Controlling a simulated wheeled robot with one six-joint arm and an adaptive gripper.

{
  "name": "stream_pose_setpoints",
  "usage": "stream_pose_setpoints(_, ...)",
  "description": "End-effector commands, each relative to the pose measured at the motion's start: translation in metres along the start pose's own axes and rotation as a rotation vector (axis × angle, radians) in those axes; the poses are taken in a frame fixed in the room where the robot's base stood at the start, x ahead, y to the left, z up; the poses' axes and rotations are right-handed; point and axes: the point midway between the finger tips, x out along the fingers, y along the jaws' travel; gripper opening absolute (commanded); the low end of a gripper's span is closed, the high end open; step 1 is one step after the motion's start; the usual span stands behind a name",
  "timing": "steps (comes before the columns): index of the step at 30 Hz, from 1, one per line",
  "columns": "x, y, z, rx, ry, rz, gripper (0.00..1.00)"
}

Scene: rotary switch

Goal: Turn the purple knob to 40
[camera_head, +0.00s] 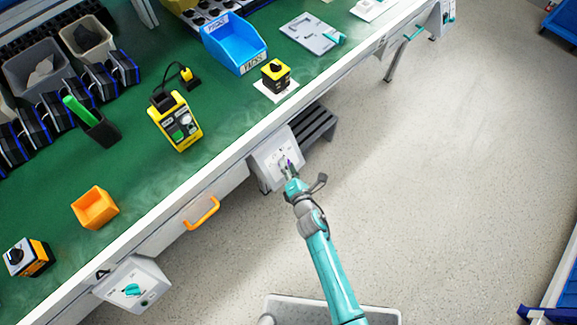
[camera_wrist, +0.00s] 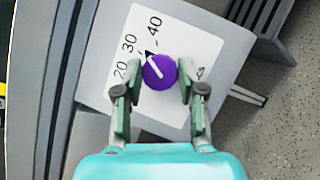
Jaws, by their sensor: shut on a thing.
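The purple knob (camera_wrist: 160,72) sits on a white dial plate (camera_wrist: 205,45) printed with 20, 30 and 40. A white line on the knob points up and left in the wrist view, near a small black mark between 30 and 40. My gripper (camera_wrist: 160,78) is shut on the knob, with one finger on each side. In the head view, my gripper (camera_head: 290,170) reaches the grey switch box (camera_head: 266,165) under the bench edge, and the knob shows only as a small purple spot. Part of the lower dial is hidden by my gripper.
A green-topped bench (camera_head: 130,185) runs along the upper left, with an orange drawer handle (camera_head: 202,213) on its front. Another box with a teal knob (camera_head: 132,290) hangs at lower left. A dark slatted step (camera_head: 318,128) stands beside the switch box.

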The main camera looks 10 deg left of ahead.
Motion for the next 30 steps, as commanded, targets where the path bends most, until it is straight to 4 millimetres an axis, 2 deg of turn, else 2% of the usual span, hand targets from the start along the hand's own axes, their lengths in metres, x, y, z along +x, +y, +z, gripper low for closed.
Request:
stream_pose_setpoints(17, 0.0001, 0.0013, 0.0002, 0.157, -0.012, -0.088, 0.05)
stream_pose_setpoints(30, 0.0004, 0.0028, 0.0007, 0.373, -0.027, -0.21, 0.05)
